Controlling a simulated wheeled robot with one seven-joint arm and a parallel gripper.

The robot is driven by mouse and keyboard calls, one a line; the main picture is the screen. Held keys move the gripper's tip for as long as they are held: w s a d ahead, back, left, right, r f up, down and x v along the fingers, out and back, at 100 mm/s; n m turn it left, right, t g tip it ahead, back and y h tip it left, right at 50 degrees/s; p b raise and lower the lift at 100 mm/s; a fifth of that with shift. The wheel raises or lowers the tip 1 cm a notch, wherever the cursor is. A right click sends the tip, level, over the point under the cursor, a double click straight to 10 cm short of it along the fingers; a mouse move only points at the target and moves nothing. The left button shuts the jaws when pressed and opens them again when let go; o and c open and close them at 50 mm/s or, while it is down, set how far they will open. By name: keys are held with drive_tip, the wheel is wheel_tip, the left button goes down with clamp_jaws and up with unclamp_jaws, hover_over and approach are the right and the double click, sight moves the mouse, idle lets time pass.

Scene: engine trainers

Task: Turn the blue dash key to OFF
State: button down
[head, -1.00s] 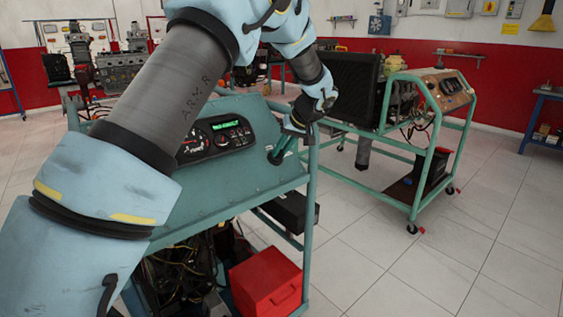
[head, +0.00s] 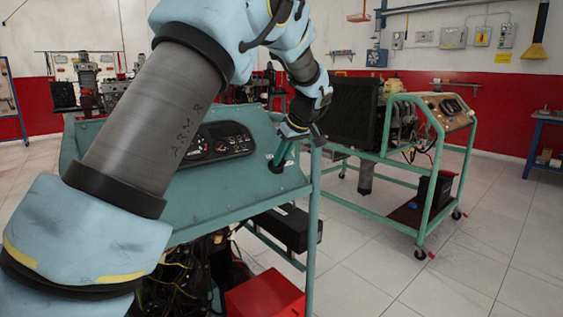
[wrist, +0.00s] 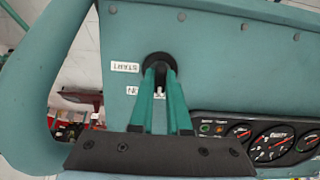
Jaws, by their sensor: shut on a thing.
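My gripper (head: 277,163) reaches down to the right end of the teal dash panel (head: 235,190). In the wrist view its two green fingers (wrist: 160,74) converge at a round black key switch (wrist: 158,58) on the panel. They are shut on the key there. The blue key itself is hidden between and behind the fingertips, so its angle cannot be read. The gauge cluster (head: 217,143) is on the panel beside the switch, partly covered by my arm in the head view.
The panel's teal tube frame (head: 314,200) stands close right of my gripper. A red box (head: 264,298) and wiring are below. A second engine trainer (head: 425,140) stands behind to the right. Open tiled floor (head: 480,240) lies at right.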

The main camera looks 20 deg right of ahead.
idle(0.3)
drive_tip(key=c, duration=0.9)
unclamp_jaws()
drive_tip(key=v, duration=1)
drive_tip(key=shift+s+r, duration=0.2)
drive_tip(key=shift+r, duration=0.15)
